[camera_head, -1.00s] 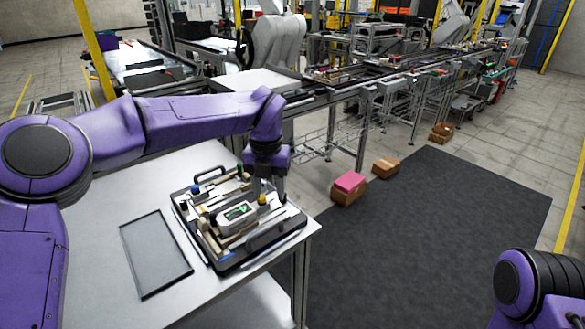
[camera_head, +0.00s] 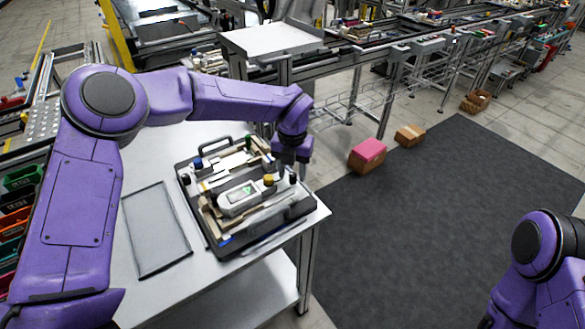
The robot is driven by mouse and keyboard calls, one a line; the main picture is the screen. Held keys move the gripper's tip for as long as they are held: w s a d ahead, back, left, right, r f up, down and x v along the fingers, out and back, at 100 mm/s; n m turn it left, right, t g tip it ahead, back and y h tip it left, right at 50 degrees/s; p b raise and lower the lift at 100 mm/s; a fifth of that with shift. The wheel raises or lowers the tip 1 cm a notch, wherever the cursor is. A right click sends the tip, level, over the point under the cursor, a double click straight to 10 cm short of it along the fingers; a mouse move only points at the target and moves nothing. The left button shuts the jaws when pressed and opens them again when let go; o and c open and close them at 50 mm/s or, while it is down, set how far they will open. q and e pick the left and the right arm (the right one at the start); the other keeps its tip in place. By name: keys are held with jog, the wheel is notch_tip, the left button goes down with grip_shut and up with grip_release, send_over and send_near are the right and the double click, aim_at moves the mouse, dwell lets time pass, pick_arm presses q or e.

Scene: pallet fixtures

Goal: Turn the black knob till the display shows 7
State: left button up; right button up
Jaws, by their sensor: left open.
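A fixture tray (camera_head: 213,243) with a black rim and handles sits on the grey table. A yellow knob (camera_head: 268,181) stands at the device's right end. A small dark piece that may be the black knob (camera_head: 293,179) is just right of it. My left gripper (camera_head: 291,165) hangs above the tray's right side, open, close to the dark piece; contact cannot be told. My right gripper is out of view.
A pink-topped box (camera_head: 367,156) and a brown box (camera_head: 410,135) stand on the floor beyond the table, by a dark mat (camera_head: 440,205). A conveyor line runs behind.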

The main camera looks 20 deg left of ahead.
pick_arm(q)
jog(key=shift+w+f, duration=0.7)
jog(key=shift+s+r, duration=0.35)
jog(key=shift+s, duration=0.1)
jog(key=c, duration=0.3)
grip_shut()
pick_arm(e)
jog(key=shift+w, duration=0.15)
pick_arm(q)
jog(key=shift+m, duration=0.3)
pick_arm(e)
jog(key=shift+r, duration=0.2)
